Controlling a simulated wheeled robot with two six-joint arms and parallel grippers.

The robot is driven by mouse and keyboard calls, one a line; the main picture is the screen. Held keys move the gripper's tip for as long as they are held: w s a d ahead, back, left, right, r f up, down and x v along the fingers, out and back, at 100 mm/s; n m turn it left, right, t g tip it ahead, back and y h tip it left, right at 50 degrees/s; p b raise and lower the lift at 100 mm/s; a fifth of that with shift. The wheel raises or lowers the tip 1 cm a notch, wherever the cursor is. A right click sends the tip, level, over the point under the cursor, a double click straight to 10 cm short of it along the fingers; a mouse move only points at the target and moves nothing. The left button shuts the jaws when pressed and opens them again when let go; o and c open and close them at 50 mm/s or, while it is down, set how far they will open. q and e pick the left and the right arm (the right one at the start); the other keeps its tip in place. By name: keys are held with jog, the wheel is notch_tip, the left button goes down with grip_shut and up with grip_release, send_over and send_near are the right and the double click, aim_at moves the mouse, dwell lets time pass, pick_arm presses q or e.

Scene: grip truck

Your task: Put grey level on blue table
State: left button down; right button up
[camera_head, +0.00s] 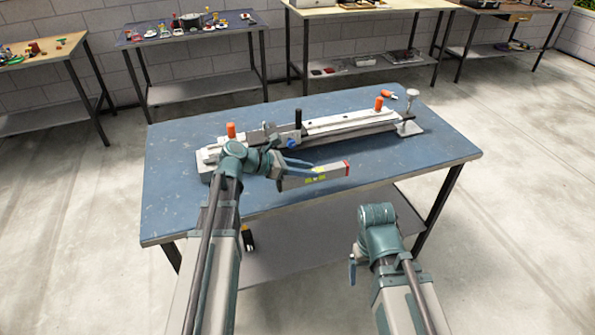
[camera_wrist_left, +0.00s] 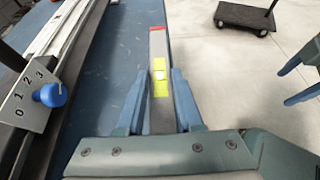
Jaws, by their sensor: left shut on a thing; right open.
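The grey level (camera_head: 325,174) is a grey bar with a red end and a yellow-green vial section. My left gripper (camera_head: 312,169) is shut on it, near the blue table's front edge. In the left wrist view the grey level (camera_wrist_left: 158,45) lies between the fingers of my left gripper (camera_wrist_left: 158,82), pointing away from the wrist. I cannot tell whether it touches the table. The blue table (camera_head: 185,168) stands in the middle of the head view. My right gripper (camera_head: 353,270) is open and empty, in front of the table and below its top; its fingers are partly hidden.
A long rail tool (camera_head: 335,125) with orange and black knobs lies along the table's back half. A blue knob and numbered plate (camera_wrist_left: 30,95) show in the left wrist view. The table's right front (camera_head: 430,155) is clear. Other benches stand along the wall.

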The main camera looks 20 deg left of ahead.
pick_arm(q)
jog(key=w+a, duration=0.2)
jog(key=a, duration=0.1)
jog(key=shift+w+a+f, duration=0.2)
jog(key=shift+w+a, duration=0.1)
jog(key=shift+w, duration=0.1)
jog(key=shift+f+b, duration=1.75)
jog(key=shift+b, duration=0.1)
jog(key=shift+f, duration=0.15)
jog(key=c, duration=0.6)
grip_release()
jog(key=shift+o, duration=0.2)
jog(key=shift+r, duration=0.3)
jog(key=p+v, duration=0.5)
jog(key=v, duration=0.6)
jog(key=shift+s+a, duration=0.3)
